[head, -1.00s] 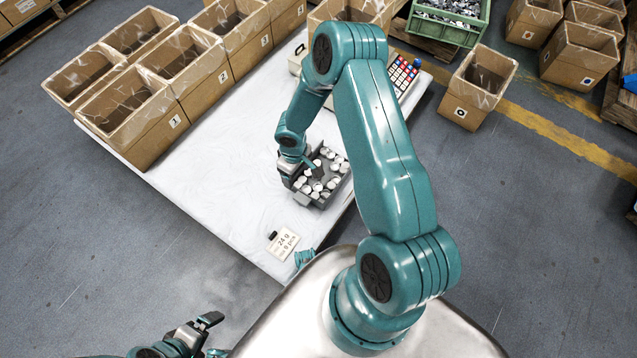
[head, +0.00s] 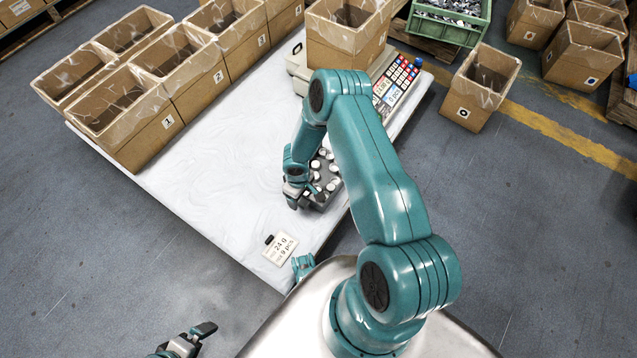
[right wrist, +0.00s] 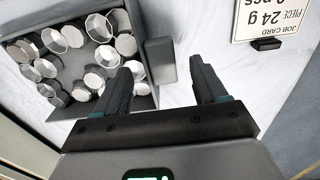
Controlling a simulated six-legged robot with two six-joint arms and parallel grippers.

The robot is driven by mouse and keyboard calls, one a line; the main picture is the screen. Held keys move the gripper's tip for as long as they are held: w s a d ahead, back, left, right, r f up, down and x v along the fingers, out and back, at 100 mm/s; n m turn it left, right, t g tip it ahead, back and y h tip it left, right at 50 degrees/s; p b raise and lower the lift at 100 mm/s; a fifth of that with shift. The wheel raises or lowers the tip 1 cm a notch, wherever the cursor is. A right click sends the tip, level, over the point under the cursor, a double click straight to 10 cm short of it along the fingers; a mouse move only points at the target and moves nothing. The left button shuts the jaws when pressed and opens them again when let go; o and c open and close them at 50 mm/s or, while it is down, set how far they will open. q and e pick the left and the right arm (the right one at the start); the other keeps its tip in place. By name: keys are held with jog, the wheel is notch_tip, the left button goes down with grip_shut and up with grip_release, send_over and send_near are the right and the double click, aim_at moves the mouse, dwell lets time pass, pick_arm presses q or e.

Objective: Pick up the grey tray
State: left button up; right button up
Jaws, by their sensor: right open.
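The grey tray (head: 320,205) lies on the white table and holds many small round metal parts. It also shows in the right wrist view (right wrist: 66,113), at the upper left, with a grey tab (right wrist: 160,60) on its side. My right gripper (head: 294,197) is at the tray's near left side, partly hiding it in the head view. In the right wrist view its fingers (right wrist: 160,72) are spread apart, with the tab between or just beyond the tips. My left gripper (head: 200,334) is at the bottom edge of the head view, away from the table and partly cut off.
A cardboard box (head: 346,42) sits on the scale with the keypad (head: 398,82). Boxes (head: 150,118) line the left back. The table's left middle is clear.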

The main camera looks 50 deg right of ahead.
notch_tip(320, 180, down, 2)
jog(key=shift+r, duration=0.1)
jog(key=shift+c, duration=0.3)
grip_shut()
jog(key=shift+r, duration=0.1)
